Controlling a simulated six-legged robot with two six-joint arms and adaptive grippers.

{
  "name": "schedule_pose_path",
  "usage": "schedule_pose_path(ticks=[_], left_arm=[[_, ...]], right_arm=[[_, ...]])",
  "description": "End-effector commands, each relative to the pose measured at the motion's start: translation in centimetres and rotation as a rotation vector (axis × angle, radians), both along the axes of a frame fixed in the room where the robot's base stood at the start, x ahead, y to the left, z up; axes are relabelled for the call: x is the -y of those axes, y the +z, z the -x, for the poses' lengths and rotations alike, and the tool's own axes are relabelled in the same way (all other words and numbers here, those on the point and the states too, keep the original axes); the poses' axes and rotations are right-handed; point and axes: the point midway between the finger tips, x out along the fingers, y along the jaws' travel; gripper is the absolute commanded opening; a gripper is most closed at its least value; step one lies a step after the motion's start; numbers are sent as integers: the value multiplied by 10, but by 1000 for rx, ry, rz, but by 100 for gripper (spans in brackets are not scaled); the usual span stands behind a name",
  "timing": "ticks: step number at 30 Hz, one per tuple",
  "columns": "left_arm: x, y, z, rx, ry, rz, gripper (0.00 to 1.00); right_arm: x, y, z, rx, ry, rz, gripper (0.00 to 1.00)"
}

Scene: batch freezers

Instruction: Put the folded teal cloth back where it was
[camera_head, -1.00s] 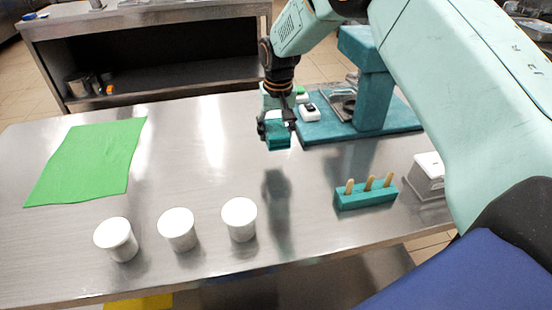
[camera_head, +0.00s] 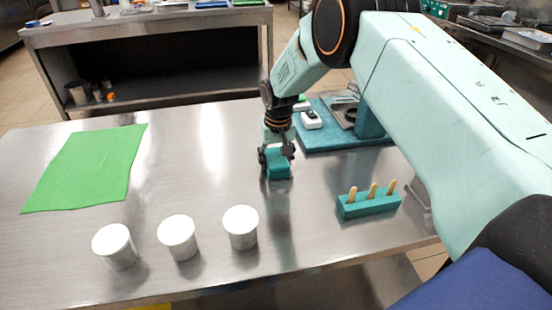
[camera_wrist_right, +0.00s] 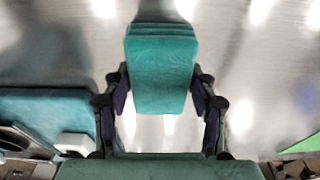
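The folded teal cloth (camera_head: 279,171) is a small thick block between the fingers of my right gripper (camera_head: 277,157). In the right wrist view the cloth (camera_wrist_right: 161,75) shows its stacked folds, with a finger of the gripper (camera_wrist_right: 160,98) pressed against each side. My right gripper is shut on it. The cloth is low over the steel table (camera_head: 190,185), with a dark reflection just below it; I cannot tell whether it touches the table. My left gripper is not in view.
A green mat (camera_head: 88,167) lies at the left. Several white items are around: three cups stand in front, the middle one (camera_head: 178,237) included. A teal holder (camera_head: 369,205) with wooden sticks is at the right. A teal stand (camera_head: 330,140) is behind. Steel between cloth and cups is clear.

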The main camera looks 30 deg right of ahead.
Motion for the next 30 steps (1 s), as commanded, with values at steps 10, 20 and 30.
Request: schedule_pose_path(ticks=[10,20,30], left_arm=[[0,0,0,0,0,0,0],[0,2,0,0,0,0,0],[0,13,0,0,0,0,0]], right_arm=[[0,0,0,0,0,0,80],[0,7,0,1,-1,-1,80],[-1,72,7,2,0,0,80]])
